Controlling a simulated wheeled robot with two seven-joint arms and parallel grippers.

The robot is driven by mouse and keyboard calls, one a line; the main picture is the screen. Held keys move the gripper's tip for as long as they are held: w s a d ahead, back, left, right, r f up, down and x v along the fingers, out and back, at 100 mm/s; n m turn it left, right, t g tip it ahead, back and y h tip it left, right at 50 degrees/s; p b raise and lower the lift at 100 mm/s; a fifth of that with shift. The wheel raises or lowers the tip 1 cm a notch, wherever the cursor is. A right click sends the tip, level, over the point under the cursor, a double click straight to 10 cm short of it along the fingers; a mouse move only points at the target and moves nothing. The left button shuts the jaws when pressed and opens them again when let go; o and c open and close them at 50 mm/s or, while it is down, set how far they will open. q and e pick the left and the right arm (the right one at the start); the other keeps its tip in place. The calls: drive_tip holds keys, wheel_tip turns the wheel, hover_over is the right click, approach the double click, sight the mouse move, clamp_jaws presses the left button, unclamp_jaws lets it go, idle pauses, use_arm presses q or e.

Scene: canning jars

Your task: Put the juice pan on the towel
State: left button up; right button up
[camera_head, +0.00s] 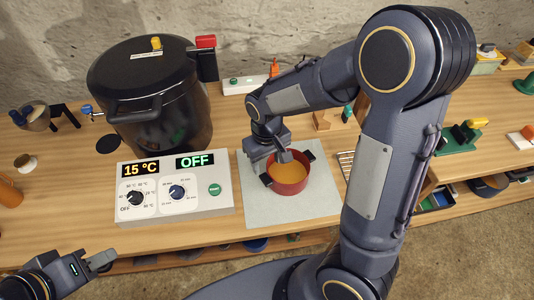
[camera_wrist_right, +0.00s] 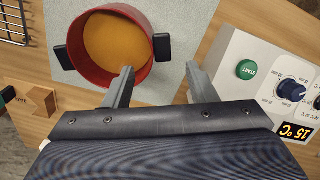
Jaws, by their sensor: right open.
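The juice pan (camera_head: 289,174) is a small red pan with two dark side handles, holding orange juice. It stands upright on the pale grey towel (camera_head: 255,212), which lies flat on the wooden table. In the right wrist view the pan (camera_wrist_right: 98,77) and part of the towel (camera_wrist_right: 195,30) show. My right gripper (camera_head: 276,160) is at the pan's left rim from above; in the right wrist view its fingers (camera_wrist_right: 158,82) are apart, with nothing held between them. I cannot tell whether one finger touches the rim. My left gripper (camera_head: 102,262) is at the lower left, away from the pan; its jaws are unclear.
A control box (camera_head: 176,190) reading 15 °C and OFF stands left of the towel. A large black pot (camera_head: 150,95) stands behind it. A wire rack (camera_head: 346,163) and wooden block (camera_head: 328,120) are right of the towel. My right arm hides part of the table.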

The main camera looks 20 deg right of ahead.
drive_tip(key=s+d+r+m+t+y, duration=0.2)
drive_tip(key=s+r+t, duration=0.3)
drive_tip(key=s+r, duration=0.7)
drive_tip(key=s+m+y, duration=0.1)
drive_tip(key=s, duration=0.3)
drive_tip(key=shift+d+r+t+y, duration=0.2)
drive_tip(key=shift+t+y, duration=0.1)
drive_tip(key=shift+y, duration=0.1)
drive_tip(key=shift+s, duration=0.1)
idle(0.3)
